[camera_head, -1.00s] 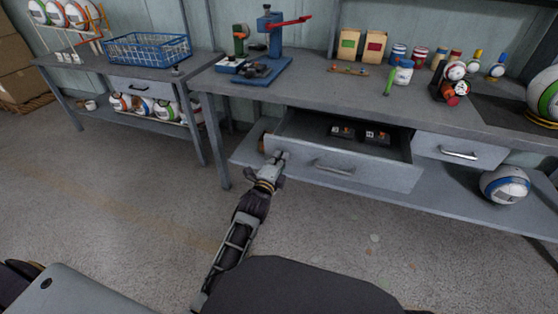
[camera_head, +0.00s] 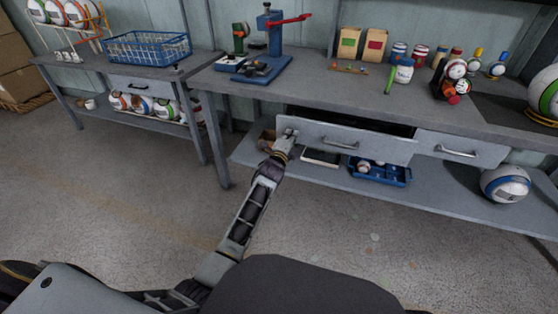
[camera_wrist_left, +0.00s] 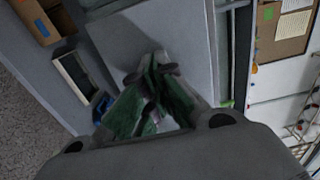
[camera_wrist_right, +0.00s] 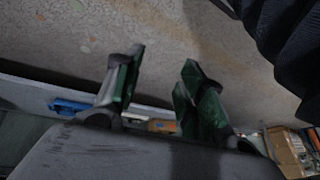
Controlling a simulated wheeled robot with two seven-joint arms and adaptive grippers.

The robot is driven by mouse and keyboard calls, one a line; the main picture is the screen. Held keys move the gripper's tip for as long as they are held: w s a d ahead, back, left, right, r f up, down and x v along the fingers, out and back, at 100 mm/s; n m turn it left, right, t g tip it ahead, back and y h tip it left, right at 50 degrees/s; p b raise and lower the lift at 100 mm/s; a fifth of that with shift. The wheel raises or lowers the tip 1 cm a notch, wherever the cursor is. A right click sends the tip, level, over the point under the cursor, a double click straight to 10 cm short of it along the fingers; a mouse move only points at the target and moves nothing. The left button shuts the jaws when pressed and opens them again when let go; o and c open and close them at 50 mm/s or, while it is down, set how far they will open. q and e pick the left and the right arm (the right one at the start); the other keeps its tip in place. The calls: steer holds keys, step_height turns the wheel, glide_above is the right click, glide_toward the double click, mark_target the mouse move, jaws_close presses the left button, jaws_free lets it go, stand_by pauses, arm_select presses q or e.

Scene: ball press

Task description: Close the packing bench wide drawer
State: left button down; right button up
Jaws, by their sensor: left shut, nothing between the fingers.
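The wide drawer (camera_head: 345,140) of the packing bench (camera_head: 300,85) is slightly open in the head view, with a narrow dark gap above its front. Its metal handle (camera_head: 341,144) is at the middle of the front. My left gripper (camera_head: 289,135) is shut and empty, with its fingertips at the left end of the drawer front. In the left wrist view the shut fingers (camera_wrist_left: 155,70) are against or very near the grey drawer front (camera_wrist_left: 150,40). My right gripper (camera_wrist_right: 155,75) is open and empty in the right wrist view, away from the drawer.
A narrower drawer (camera_head: 458,149) to the right is shut. A blue tray (camera_head: 385,177), a pale box (camera_head: 321,158) and a ball (camera_head: 505,184) rest on the lower shelf. A blue press (camera_head: 270,50) stands on the bench top. The floor in front is clear.

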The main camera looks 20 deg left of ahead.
arm_select(q)
steer(key=w+b, duration=0.2)
steer(key=w, duration=0.3)
steer(key=w+b, duration=0.2)
steer(key=w, duration=0.3)
steer(key=shift+d+f, duration=0.1)
steer(key=shift+d, duration=0.1)
steer(key=shift+w, duration=0.15)
steer(key=shift+a+r, duration=0.1)
steer(key=shift+r, duration=0.2)
arm_select(e)
step_height(320, 180, down, 9)
steer(key=a+m+t+y, duration=0.1)
steer(key=a+t, duration=0.1)
steer(key=shift+w+f, duration=0.15)
